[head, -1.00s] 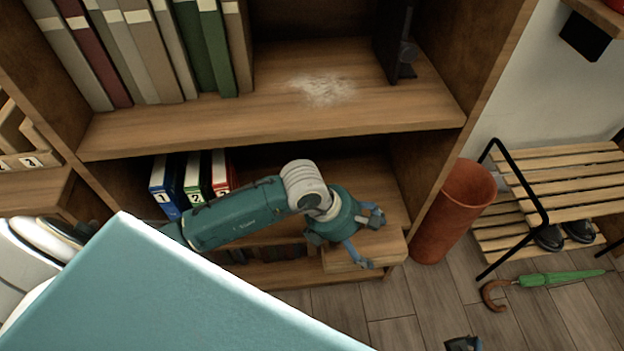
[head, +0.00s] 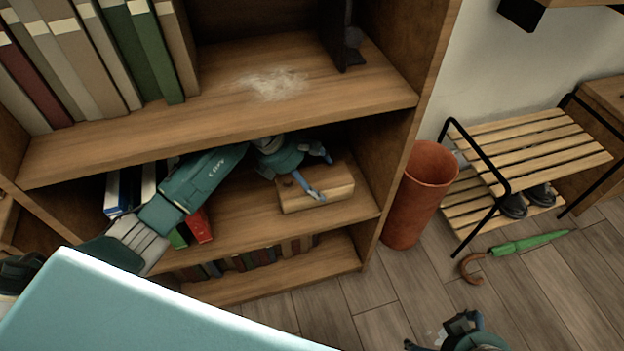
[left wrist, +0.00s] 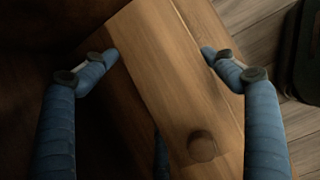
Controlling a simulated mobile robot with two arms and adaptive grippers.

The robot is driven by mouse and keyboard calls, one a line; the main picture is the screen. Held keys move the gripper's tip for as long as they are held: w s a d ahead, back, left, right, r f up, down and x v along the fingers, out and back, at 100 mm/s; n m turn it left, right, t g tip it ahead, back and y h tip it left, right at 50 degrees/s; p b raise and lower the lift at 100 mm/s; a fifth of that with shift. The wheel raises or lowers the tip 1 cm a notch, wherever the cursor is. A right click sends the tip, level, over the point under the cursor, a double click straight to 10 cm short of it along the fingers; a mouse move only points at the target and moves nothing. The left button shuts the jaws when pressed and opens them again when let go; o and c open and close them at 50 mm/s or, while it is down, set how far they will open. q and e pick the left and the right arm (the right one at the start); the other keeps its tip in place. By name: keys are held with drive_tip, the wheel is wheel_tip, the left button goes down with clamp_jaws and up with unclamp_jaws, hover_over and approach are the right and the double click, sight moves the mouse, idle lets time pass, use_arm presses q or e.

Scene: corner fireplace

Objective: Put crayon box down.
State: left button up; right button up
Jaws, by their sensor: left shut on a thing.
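The crayon box (head: 330,197) is a long, light wooden box in the middle compartment of the bookcase. My left gripper (head: 320,176) is shut on it from above, with one finger on its near side and one behind. I cannot tell whether the box touches the shelf board (head: 240,214) or hangs just above it. In the left wrist view the box (left wrist: 165,75) lies slanted between the two blue fingers (left wrist: 160,52), with a round knob near its lower end. My right gripper (head: 440,338) shows only partly at the bottom edge; its jaws are unclear.
Ring binders (head: 200,226) stand left on the same shelf, partly behind my arm. The upper shelf (head: 330,105) is close above. Small books (head: 250,262) fill part of the shelf below. A terracotta bin (head: 420,195), slatted rack (head: 530,145) and green umbrella (head: 525,242) are right.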

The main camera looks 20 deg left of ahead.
use_arm(q)
drive_tip(key=shift+w+a+f, duration=0.15)
drive_tip(key=shift+w+f, duration=0.05)
drive_tip(key=shift+w, duration=0.1)
drive_tip(key=shift+f, duration=0.5)
use_arm(e)
drive_tip(key=shift+s, duration=0.15)
use_arm(q)
drive_tip(key=o, duration=1.2)
drive_tip(key=shift+f, duration=0.1)
drive_tip(key=shift+c, duration=0.2)
drive_tip(key=v, duration=0.3)
drive_tip(key=s+a, duration=0.2)
drive_tip(key=a, duration=0.1)
drive_tip(key=s+a, duration=0.2)
drive_tip(key=a, duration=0.1)
drive_tip(key=s+a, duration=0.2)
drive_tip(key=a, duration=0.1)
drive_tip(key=shift+s+a+p, duration=0.2)
drive_tip(key=shift+a+p, duration=0.05)
drive_tip(key=shift+p, duration=0.15)
drive_tip(key=shift+s+a, duration=0.2)
drive_tip(key=shift+a, duration=0.1)
use_arm(e)
drive_tip(key=x, duration=0.2)
drive_tip(key=shift+w+a+f, duration=0.1)
drive_tip(key=shift+w+f, duration=0.15)
